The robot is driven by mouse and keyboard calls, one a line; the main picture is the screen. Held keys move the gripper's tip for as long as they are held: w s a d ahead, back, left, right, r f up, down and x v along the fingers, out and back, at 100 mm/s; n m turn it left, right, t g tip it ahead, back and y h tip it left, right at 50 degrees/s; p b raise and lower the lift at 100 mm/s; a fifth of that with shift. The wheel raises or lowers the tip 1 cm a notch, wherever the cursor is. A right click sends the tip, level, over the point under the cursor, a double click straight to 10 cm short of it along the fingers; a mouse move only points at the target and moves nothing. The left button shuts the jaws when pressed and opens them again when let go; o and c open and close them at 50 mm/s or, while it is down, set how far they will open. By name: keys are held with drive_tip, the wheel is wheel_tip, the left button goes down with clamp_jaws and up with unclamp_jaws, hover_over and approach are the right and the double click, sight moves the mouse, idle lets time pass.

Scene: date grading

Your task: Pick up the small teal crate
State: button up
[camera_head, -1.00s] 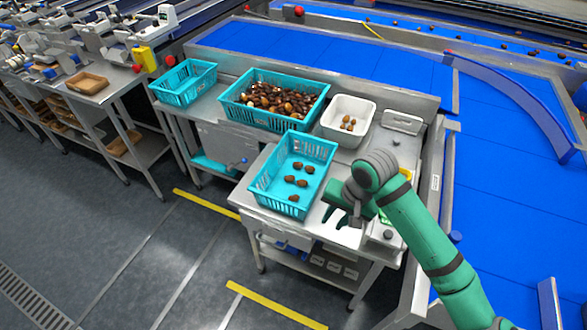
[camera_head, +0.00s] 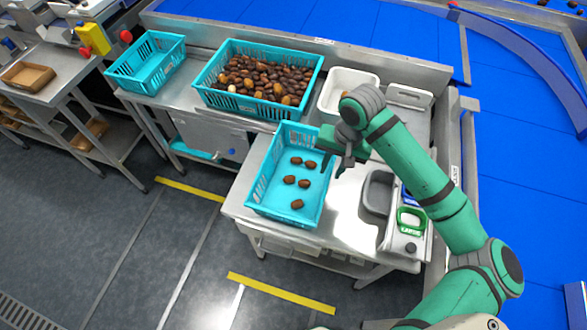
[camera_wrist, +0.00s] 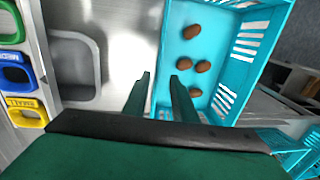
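Three teal crates show in the head view. An empty one (camera_head: 148,80) stands at the far left. A wide one (camera_head: 222,102) is heaped with dates. A front one (camera_head: 262,203) holds several brown dates and also shows in the wrist view (camera_wrist: 222,72). I cannot tell for sure which the task calls small. My gripper (camera_head: 345,168) is at the front crate's right side, pointing down. In the wrist view its fingers (camera_wrist: 160,78) are apart with nothing held, and they appear on either side of that crate's near wall. Their height against the rim is unclear.
A white bin (camera_head: 347,88) stands behind my gripper. A grey tray (camera_head: 377,193) and a coloured-label panel (camera_head: 400,243) sit right of the front crate. The steel tabletop (camera_head: 345,215) between is bare. A blue conveyor (camera_head: 520,200) runs along the right.

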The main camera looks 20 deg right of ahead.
drive_tip(key=f, duration=0.5)
drive_tip(key=shift+w+a, duration=0.15)
drive_tip(key=shift+a, duration=0.1)
drive_tip(key=f, duration=0.3)
drive_tip(key=shift+s+a+f, duration=0.25)
drive_tip(key=shift+a+f, duration=0.05)
drive_tip(key=shift+f, duration=0.1)
drive_tip(key=shift+w+a+f, duration=0.1)
drive_tip(key=shift+f, duration=0.6)
drive_tip(key=shift+c, duration=0.3)
clamp_jaws()
drive_tip(key=shift+r, duration=0.1)
